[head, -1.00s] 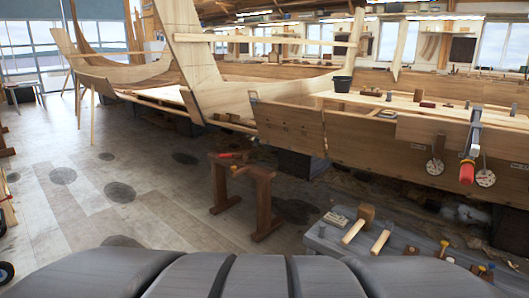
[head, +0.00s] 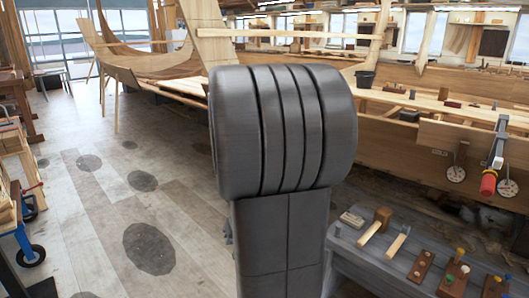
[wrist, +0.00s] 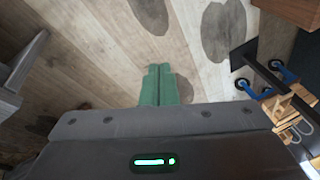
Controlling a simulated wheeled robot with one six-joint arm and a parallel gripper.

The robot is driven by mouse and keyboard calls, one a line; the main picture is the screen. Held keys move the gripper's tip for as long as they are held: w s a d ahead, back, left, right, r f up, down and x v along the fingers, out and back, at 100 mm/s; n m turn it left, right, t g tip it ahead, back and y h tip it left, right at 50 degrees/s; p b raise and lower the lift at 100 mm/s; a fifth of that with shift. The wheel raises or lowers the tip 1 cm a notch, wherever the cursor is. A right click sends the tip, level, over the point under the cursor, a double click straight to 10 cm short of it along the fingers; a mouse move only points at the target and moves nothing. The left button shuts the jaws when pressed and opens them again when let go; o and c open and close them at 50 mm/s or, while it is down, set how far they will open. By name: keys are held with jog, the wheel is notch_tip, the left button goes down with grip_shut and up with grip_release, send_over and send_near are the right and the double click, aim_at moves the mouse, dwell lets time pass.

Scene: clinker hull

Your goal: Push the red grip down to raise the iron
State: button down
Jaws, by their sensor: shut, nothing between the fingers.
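In the head view a red grip (head: 488,184) hangs at the lower end of a grey metal bar (head: 497,148) on the side of the hull, at the right. A second, thin red piece (head: 31,188) shows at the far left by a blue-framed cart; I cannot tell which one the task means. I cannot make out the iron for certain. My gripper (wrist: 159,72) shows in the wrist view, its two green fingers shut together with nothing between them, over bare floor. It touches nothing there. My arm hides the middle of the head view.
A grey bench (head: 400,255) with mallets and small tools stands at the lower right. The blue-framed cart (head: 25,240) with black wheels is at the left edge. Open floor (head: 100,200) lies between. The wooden hull (head: 400,135) runs across the back right.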

jog(key=w+a+r+n+p, duration=0.1)
jog(key=w+a+n, duration=0.3)
jog(key=a, duration=0.4)
jog(key=w+a+r+n+h+p, duration=0.1)
jog(key=w+a+n, duration=0.3)
jog(key=a, duration=0.4)
jog(key=shift+w+g+h+p, duration=0.3)
jog(key=shift+w+p, duration=0.35)
jog(key=shift+w, duration=0.1)
